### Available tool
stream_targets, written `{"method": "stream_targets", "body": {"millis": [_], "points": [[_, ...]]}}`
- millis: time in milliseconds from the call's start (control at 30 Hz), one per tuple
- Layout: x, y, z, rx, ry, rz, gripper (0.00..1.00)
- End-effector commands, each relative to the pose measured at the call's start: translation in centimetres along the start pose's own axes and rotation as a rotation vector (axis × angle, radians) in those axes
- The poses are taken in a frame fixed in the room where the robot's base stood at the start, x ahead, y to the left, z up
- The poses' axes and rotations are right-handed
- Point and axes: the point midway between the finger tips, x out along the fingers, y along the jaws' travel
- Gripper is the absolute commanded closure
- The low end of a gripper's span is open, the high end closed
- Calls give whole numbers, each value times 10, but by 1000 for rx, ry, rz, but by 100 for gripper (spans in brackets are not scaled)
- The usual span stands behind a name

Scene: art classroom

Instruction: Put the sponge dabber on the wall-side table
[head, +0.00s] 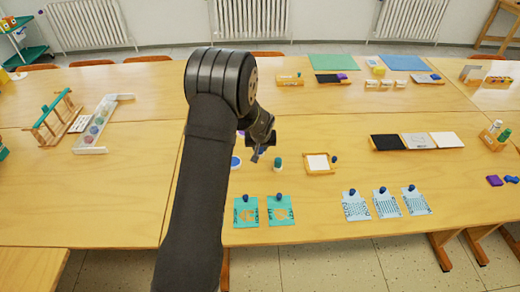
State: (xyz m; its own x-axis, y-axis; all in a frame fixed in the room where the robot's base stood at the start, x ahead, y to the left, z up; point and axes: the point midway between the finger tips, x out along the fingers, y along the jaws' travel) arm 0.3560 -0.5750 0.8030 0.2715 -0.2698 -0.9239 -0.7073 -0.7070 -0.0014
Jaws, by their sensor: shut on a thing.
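My gripper (256,156) is above the middle of the near table (340,195), pointing down. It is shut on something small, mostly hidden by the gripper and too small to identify. I cannot tell whether either is a sponge dabber. The wall-side table (440,100) is the far row, nearest the radiators.
Teal cards (246,211) and pale blue cards (358,206) lie along the near edge. A framed white pad (318,164) and a long tray (417,141) lie to the right. The far table holds green (333,62) and blue (405,63) mats. A wooden rack (54,118) stands left.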

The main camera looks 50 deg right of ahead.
Motion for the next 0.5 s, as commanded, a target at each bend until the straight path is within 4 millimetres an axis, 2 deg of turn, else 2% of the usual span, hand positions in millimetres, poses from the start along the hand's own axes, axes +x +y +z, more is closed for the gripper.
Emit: {"method": "stream_targets", "body": {"millis": [100,433,467,500], "points": [[11,0,4,0,0,0,96],[14,0,6,0,0,0,96],[13,0,6,0,0,0,70],[13,0,6,0,0,0,62]]}}
